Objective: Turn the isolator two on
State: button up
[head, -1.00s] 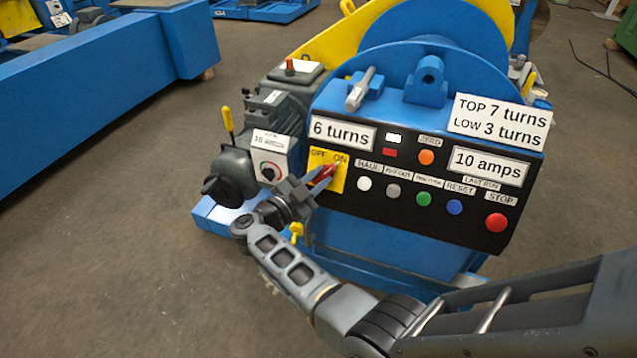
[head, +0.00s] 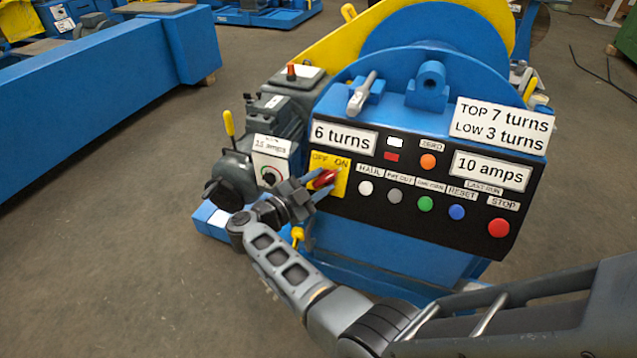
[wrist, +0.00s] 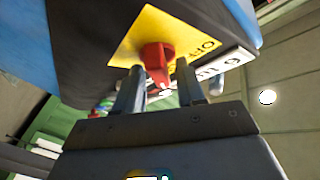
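A red rotary handle (head: 324,180) sits on a yellow plate (head: 341,187) marked OFF and ON, at the left end of the black panel. No number for it can be read. In the head view the handle slants up to the right, toward ON. In the wrist view the red handle (wrist: 154,58) shows near the fingertips, with the yellow plate (wrist: 165,25) behind it. My gripper (head: 318,185) is at the handle, its fingers apart. In the wrist view the gripper (wrist: 160,75) has one finger to each side, with gaps beside the handle.
Several buttons sit right of the plate, the nearest a white one (head: 365,187); a red stop button (head: 498,228) is far right. A small dial box (head: 270,160) and a grey motor (head: 275,118) stand left. A yellow-tipped lever (head: 228,123) rises beside them. Floor at left is clear.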

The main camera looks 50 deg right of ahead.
jog(key=shift+o, duration=0.3)
jog(key=a, duration=0.7)
jog(key=shift+w+a, duration=0.3)
jog(key=shift+a, duration=0.1)
jog(key=s+d+r+n+t+h+p, duration=0.1)
jog(key=s+d+r+n+t, duration=0.3)
jog(key=t, duration=0.3)
jog(key=s+d+r+n+t+h, duration=0.1)
jog(key=s+n+t, duration=0.4)
jog(key=s+t, duration=0.2)
jog(key=s+a+r+n+y+p, duration=0.1)
jog(key=s+a+r+n+y, duration=0.3)
jog(key=s, duration=0.5)
jog(key=s+a+r+n+t+y+p, duration=0.1)
jog(key=s+a+r+n+y, duration=0.3)
jog(key=s+a+n+y, duration=0.4)
jog(key=s+a+r+n+t+y+p, duration=0.1)
jog(key=s+a+r+n+y, duration=0.3)
jog(key=s+a+y, duration=0.3)
jog(key=s+n+y, duration=0.1)
jog(key=s, duration=0.2)
jog(key=shift+s+a+r+n, duration=0.25)
jog(key=shift+s+r+n, duration=0.05)
jog(key=shift+s+n, duration=0.1)
